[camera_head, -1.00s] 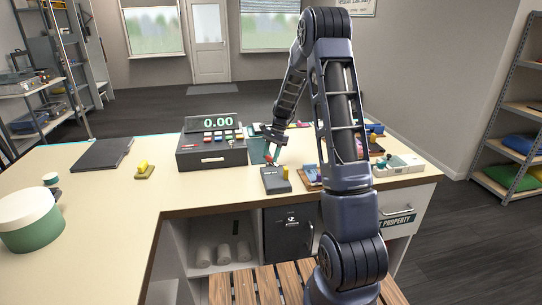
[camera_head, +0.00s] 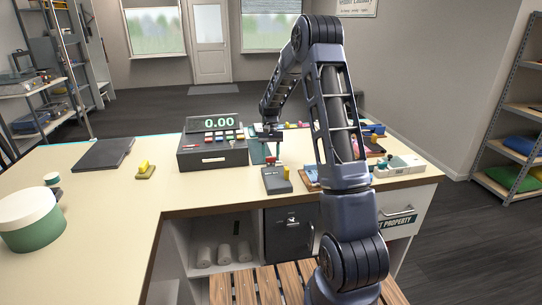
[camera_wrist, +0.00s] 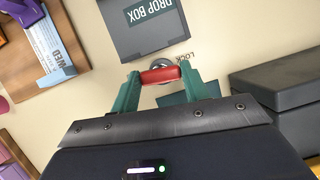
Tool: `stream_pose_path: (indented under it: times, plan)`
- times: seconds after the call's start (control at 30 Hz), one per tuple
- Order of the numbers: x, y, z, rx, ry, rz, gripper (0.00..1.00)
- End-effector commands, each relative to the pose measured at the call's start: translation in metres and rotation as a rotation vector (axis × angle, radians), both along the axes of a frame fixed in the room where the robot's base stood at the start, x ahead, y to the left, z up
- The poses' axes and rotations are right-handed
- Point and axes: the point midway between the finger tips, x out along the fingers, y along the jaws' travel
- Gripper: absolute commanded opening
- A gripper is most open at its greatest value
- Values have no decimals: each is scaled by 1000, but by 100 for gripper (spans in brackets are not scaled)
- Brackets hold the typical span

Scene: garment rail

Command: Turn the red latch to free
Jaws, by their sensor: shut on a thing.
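The red latch (camera_wrist: 160,75) is a short rounded red handle on a grey round base on the counter. In the wrist view my gripper (camera_wrist: 160,82) has its two teal fingers at the two ends of the handle, shut on it. The handle lies nearly crosswise in that view, beside the printed word LOCK (camera_wrist: 187,57). In the head view the red latch (camera_head: 271,160) is small, just below my gripper (camera_head: 271,152). The far end of the latch's markings is hidden by my gripper in the wrist view.
A dark drop box (camera_wrist: 145,28) stands close by the latch. A cash register (camera_head: 213,152) is to the left on the counter (camera_head: 110,195). A card stand (camera_wrist: 48,50) and a dark grey case (camera_wrist: 285,90) flank the gripper in the wrist view.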

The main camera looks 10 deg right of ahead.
Motion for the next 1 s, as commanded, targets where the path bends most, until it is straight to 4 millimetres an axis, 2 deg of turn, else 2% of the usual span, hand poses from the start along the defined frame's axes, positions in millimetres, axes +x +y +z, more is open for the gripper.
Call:
stream_pose_path:
  times: [0.3, 0.73, 0.77, 0.87, 1.0]
  plan:
    - [1, 0, 1, 0, -3, 83, 23]
    - [1, 0, 1, 0, -4, 92, 23]
    - [1, 0, 1, 0, -4, 92, 47]
    - [1, 0, 1, 0, -3, 92, 67]
    - [1, 0, 0, 0, -2, 92, 67]
